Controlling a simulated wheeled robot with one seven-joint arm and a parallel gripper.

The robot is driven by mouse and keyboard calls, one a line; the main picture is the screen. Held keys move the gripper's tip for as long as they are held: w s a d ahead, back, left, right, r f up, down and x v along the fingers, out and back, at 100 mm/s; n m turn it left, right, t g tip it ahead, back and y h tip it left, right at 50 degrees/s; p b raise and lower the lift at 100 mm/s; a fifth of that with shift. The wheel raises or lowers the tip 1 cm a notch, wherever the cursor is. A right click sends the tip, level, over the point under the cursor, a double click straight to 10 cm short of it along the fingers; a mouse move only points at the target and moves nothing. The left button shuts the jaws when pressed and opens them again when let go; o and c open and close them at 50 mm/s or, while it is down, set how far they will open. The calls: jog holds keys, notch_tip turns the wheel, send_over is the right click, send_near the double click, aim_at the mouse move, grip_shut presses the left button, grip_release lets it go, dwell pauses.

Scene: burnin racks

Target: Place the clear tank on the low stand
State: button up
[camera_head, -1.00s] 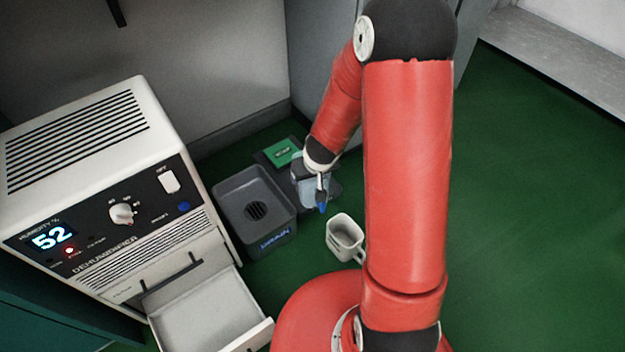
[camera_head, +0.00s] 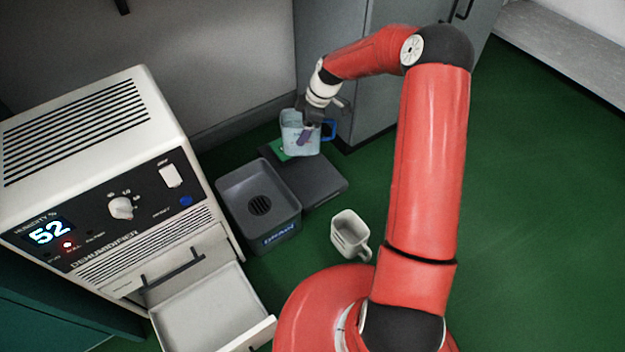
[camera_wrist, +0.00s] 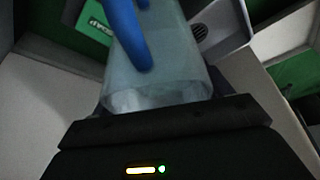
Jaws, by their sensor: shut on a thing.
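The clear tank (camera_head: 300,142) has a blue handle and is held by my gripper (camera_head: 308,117). It is roughly upright above the back part of the low dark grey stand (camera_head: 318,183); whether it touches the stand cannot be told. A green label (camera_head: 276,150) shows partly behind the tank at the stand's back left. In the wrist view, the tank (camera_wrist: 165,72) fills the middle, with its blue handle (camera_wrist: 127,35) toward the camera. The stand's front surface is bare.
A grey drain basin (camera_head: 240,188) stands left of the stand. A white cup-like container (camera_head: 349,236) is on the green floor in front. The white dehumidifier (camera_head: 100,170) has an open drawer (camera_head: 212,312). A grey cabinet (camera_head: 375,75) stands behind the stand. Floor at right is clear.

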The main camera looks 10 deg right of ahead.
jog(key=d, duration=0.1)
jog(key=w+d+n, duration=0.1)
jog(key=d, duration=0.1)
jog(key=shift+w+d+n+g, duration=0.1)
jog(key=shift+w+n+g, duration=0.1)
jog(key=shift+n+g, duration=0.1)
jog(key=shift+d+f, duration=0.1)
jog(key=shift+d, duration=0.05)
notch_tip(320, 180, down, 20)
jog(key=b, duration=0.2)
jog(key=shift+r+b, duration=0.2)
jog(key=shift+b, duration=0.15)
jog(key=shift+f, duration=0.15)
jog(key=o, duration=1.5)
